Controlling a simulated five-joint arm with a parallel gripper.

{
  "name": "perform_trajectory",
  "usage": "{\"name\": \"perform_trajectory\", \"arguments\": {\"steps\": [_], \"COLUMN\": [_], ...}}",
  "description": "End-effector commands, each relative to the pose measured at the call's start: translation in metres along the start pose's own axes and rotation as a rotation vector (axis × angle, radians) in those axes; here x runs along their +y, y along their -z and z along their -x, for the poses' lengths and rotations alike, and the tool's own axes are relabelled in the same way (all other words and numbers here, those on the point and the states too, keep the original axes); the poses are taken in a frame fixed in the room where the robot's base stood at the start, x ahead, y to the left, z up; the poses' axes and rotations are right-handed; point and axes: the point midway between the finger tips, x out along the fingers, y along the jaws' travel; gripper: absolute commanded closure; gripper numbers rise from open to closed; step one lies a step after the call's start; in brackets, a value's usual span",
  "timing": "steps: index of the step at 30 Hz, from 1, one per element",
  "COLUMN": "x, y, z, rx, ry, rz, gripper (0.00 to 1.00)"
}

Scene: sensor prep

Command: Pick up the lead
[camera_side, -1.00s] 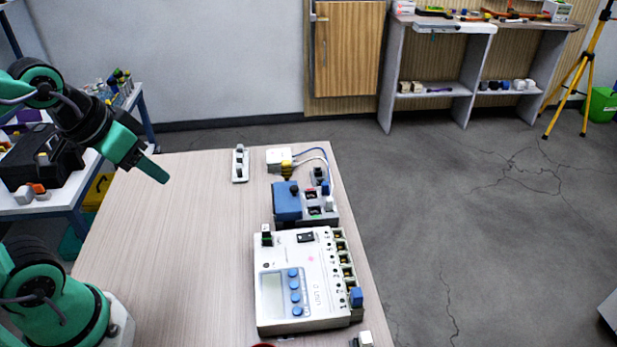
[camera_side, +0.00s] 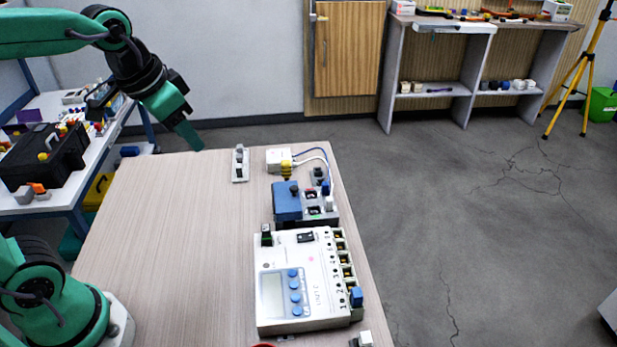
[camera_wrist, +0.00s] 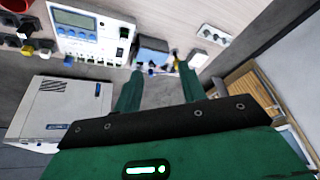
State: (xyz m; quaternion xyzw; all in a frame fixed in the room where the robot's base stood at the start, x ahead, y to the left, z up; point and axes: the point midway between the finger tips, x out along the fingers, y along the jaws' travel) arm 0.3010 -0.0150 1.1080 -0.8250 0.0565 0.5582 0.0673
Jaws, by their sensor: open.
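The lead (camera_side: 325,160) shows in the side view as thin blue and white wires. They loop from a white box (camera_side: 278,155) with a yellow plug (camera_side: 287,165) toward blue and white plugs at a blue-grey unit (camera_side: 288,205). In the wrist view the lead is too small to make out clearly. My gripper (camera_side: 194,145) is open and empty, above the far left part of the table and left of the lead, well apart from it. In the wrist view my gripper (camera_wrist: 160,67) has its two green fingers spread, with the blue-grey unit (camera_wrist: 153,45) beyond them.
A white meter unit (camera_side: 305,280) with terminals stands on the table's (camera_side: 165,250) right front. A small socket strip (camera_side: 240,165) lies between my gripper and the white box. The left half of the table is clear. A side bench (camera_side: 70,185) holds a black case.

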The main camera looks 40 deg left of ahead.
Motion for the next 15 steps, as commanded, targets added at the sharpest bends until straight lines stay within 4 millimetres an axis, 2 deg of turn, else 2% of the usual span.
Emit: {"name": "perform_trajectory", "arguments": {"steps": [8,15], "x": [0.005,0.012], "y": [0.054,0.097], "z": [-0.021,-0.049], "rx": [-0.073,-0.132], "ry": [-0.024,-0.047], "rz": [-0.113,-0.211], "gripper": [0.59,0.59]}}
